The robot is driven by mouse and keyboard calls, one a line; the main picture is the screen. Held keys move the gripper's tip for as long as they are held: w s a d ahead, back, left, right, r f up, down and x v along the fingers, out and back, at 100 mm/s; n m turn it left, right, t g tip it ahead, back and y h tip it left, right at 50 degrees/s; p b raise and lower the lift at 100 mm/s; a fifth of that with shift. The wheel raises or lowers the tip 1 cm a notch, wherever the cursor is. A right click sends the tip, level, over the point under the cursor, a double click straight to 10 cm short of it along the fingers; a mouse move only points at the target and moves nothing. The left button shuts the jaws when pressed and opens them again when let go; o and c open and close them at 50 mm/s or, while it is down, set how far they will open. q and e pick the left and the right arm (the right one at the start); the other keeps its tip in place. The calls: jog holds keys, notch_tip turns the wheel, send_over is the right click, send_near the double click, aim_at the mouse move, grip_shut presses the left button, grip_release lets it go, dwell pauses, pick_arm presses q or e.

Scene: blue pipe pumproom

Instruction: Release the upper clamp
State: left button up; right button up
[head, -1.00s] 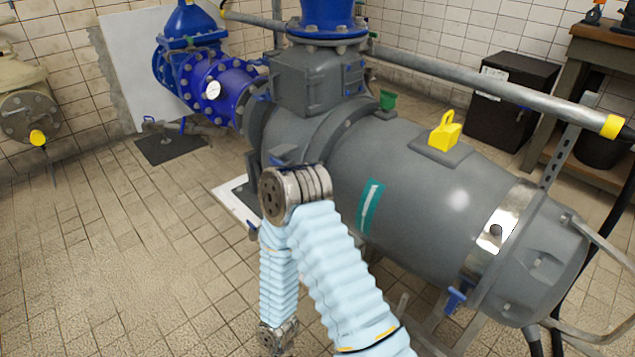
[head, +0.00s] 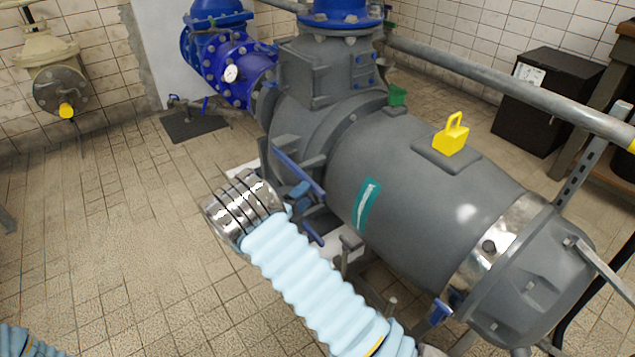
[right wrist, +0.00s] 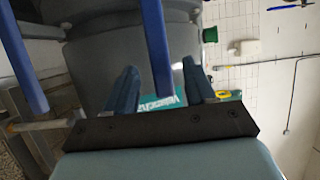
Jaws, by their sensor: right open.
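A long blue clamp lever (head: 298,172), the upper of two, slants along the near side of the grey pump (head: 400,190). A shorter blue lever (head: 313,235) is below it. In the right wrist view a blue bar (right wrist: 153,45) reaches down between the spread fingers of my right gripper (right wrist: 158,82), with gaps on both sides; it looks like the upper lever. A second blue bar (right wrist: 22,60) stands left of the fingers. In the head view the right gripper (head: 300,192) is small and partly hidden beside the levers. My left gripper is out of view.
A yellow lifting eye (head: 451,134) sits on top of the pump. A blue valve (head: 235,70) stands behind. The tiled floor (head: 110,230) at left is clear.

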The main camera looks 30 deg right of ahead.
aim_at(316, 183)
jog(key=x, duration=0.7)
jog(key=shift+w+d, duration=0.1)
jog(key=shift+d, duration=0.15)
grip_shut()
